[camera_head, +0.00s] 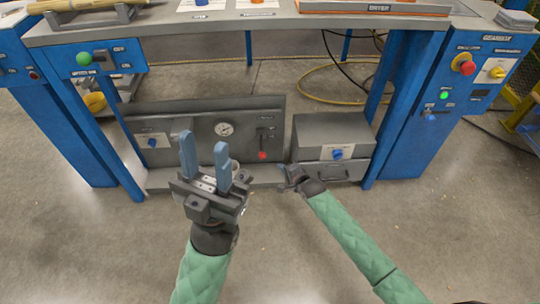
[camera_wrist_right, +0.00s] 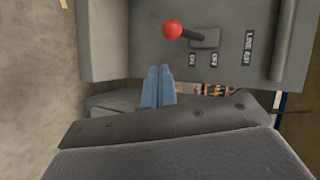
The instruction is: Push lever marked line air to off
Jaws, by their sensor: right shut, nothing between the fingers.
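The line air lever has a red knob (camera_head: 262,155) on the grey lower panel, to the right of the round gauge. In the right wrist view the red knob (camera_wrist_right: 172,29) sits on a dark stem beside small position labels and a "LINE AIR" label (camera_wrist_right: 248,47). In the head view the knob hangs at the lower end of its stem. My right gripper (camera_head: 283,172) is below and right of the knob; its blue fingers (camera_wrist_right: 158,71) are shut, empty and apart from the knob. My left gripper (camera_head: 205,142) is open and empty in front of the panel.
A round gauge (camera_head: 224,129) and a blue knob (camera_head: 152,142) are on the same panel. A grey box (camera_head: 333,130) with another blue knob (camera_head: 337,154) stands at its right. Blue bench legs flank both. Open floor lies in front.

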